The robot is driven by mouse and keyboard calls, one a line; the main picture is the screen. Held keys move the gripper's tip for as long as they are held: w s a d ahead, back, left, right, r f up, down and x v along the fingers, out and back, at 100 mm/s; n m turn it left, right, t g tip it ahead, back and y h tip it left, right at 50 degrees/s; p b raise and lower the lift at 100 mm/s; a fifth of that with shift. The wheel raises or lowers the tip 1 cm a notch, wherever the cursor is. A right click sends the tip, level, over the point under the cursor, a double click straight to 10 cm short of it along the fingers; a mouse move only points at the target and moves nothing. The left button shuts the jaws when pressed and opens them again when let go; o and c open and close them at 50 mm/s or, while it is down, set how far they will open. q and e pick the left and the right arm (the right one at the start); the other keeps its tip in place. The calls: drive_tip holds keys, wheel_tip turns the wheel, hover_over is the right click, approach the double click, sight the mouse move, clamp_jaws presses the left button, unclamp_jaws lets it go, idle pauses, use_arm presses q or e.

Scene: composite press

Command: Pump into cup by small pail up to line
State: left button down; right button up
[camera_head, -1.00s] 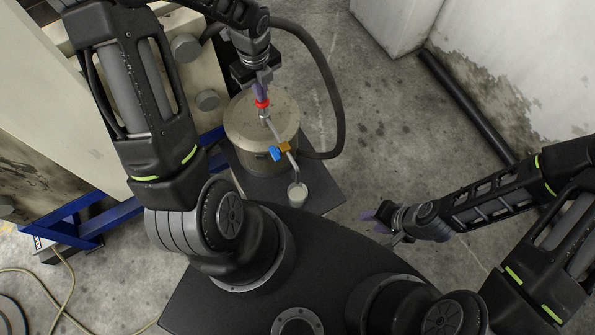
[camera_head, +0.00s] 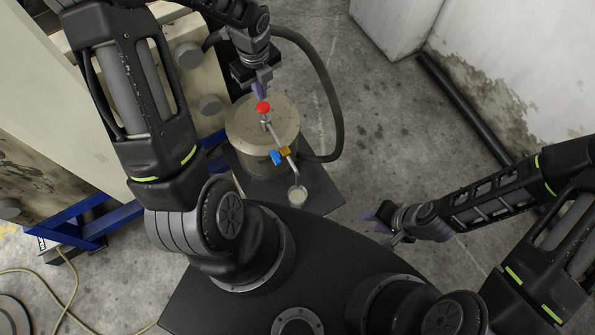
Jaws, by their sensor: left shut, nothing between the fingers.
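The pump is a beige cylinder (camera_head: 244,126) with a red knob (camera_head: 263,107) on top. A thin spout with a blue and orange valve (camera_head: 281,156) runs from it toward a small cup (camera_head: 298,194). The cup stands below the spout end and looks whitish inside; its line and fill level are too small to tell. My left gripper (camera_head: 260,91) is shut and empty, with its purple fingertips just above the red knob. My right gripper (camera_head: 376,217) hangs at the right, away from the pump; its finger gap is not clear.
The pump and cup stand on a dark plate (camera_head: 318,193). A thick black hose (camera_head: 338,110) curves along the pump's right side. A beige machine with a blue frame (camera_head: 105,220) stands at the left. The concrete floor (camera_head: 390,125) to the right is free.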

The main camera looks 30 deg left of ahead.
use_arm(q)
drive_tip(key=shift+r+p, duration=0.6)
drive_tip(key=shift+r, duration=0.45)
drive_tip(key=shift+w+n, duration=0.25)
drive_tip(key=shift+n, duration=0.35)
drive_tip(key=w+d+f+n+t+h, duration=0.1)
drive_tip(key=d+f+n+t+h, duration=0.15)
drive_tip(key=d+n, duration=0.45)
drive_tip(key=w+d+f+n+t+h, duration=0.1)
drive_tip(key=d+f+n, duration=0.35)
drive_tip(key=n, duration=0.45)
drive_tip(key=s+d+f+n+g, duration=0.1)
drive_tip(key=s+d+f+n, duration=0.3)
drive_tip(key=s+d, duration=0.2)
drive_tip(key=s+d+f+n+g, duration=0.2)
drive_tip(key=s+d+f+n, duration=0.2)
drive_tip(key=s+d, duration=0.3)
drive_tip(key=s+f, duration=0.1)
drive_tip(key=s, duration=0.3)
drive_tip(key=shift+s, duration=0.3)
drive_tip(key=shift+f+h, duration=0.1)
drive_tip(key=shift+h, duration=0.15)
